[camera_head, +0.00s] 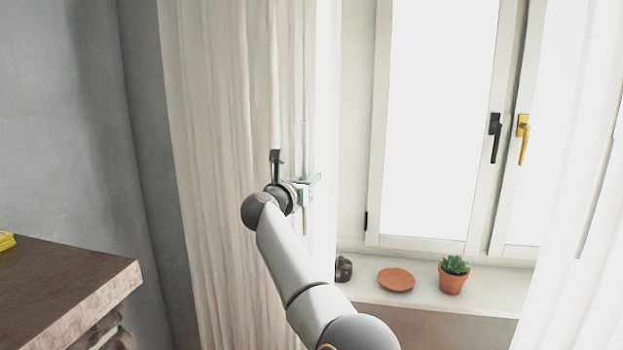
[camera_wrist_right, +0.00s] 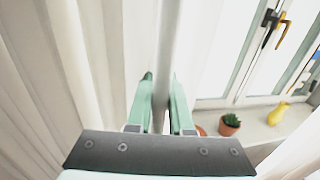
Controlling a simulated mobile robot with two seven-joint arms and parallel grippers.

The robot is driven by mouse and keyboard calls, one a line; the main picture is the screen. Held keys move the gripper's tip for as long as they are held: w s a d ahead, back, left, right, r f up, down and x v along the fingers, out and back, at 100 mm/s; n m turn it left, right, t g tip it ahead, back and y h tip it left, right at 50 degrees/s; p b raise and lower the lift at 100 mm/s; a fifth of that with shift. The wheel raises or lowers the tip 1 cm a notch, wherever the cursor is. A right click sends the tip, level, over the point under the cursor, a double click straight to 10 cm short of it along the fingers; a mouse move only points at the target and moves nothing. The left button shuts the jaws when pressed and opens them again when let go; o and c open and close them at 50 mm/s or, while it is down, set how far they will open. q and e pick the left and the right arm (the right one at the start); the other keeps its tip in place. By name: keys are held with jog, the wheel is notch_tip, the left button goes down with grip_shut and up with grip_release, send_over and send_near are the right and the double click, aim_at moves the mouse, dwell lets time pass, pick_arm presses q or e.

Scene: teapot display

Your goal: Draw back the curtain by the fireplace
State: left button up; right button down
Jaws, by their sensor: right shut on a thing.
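The pale curtain (camera_head: 215,130) hangs in folds left of the window, beside a dark mantel-like shelf (camera_head: 65,290). It also shows in the wrist view (camera_wrist_right: 85,60). A thin pale upright rod (camera_head: 304,145) hangs along the curtain's right part. My right gripper (camera_head: 310,185) is at the curtain's right part, shut on this rod. In the wrist view, the rod (camera_wrist_right: 170,35) runs between the two green fingers of the gripper (camera_wrist_right: 160,82). The curtain's top and lower end are out of view. My left gripper is not in view.
The window (camera_head: 440,120) has a black handle (camera_head: 495,138) and a yellow handle (camera_head: 523,138). On the sill (camera_head: 365,285) stand a dark small pot (camera_head: 343,269), a terracotta saucer (camera_head: 396,280) and a potted plant (camera_head: 453,277). Another white curtain (camera_head: 575,270) hangs at right.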

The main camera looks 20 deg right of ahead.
jog(key=c, duration=0.8)
grip_release()
jog(key=b+v, duration=0.3)
jog(key=v, duration=0.9)
jog(key=shift+s, duration=0.2)
jog(key=shift+a+r, duration=0.1)
jog(key=shift+a, duration=0.05)
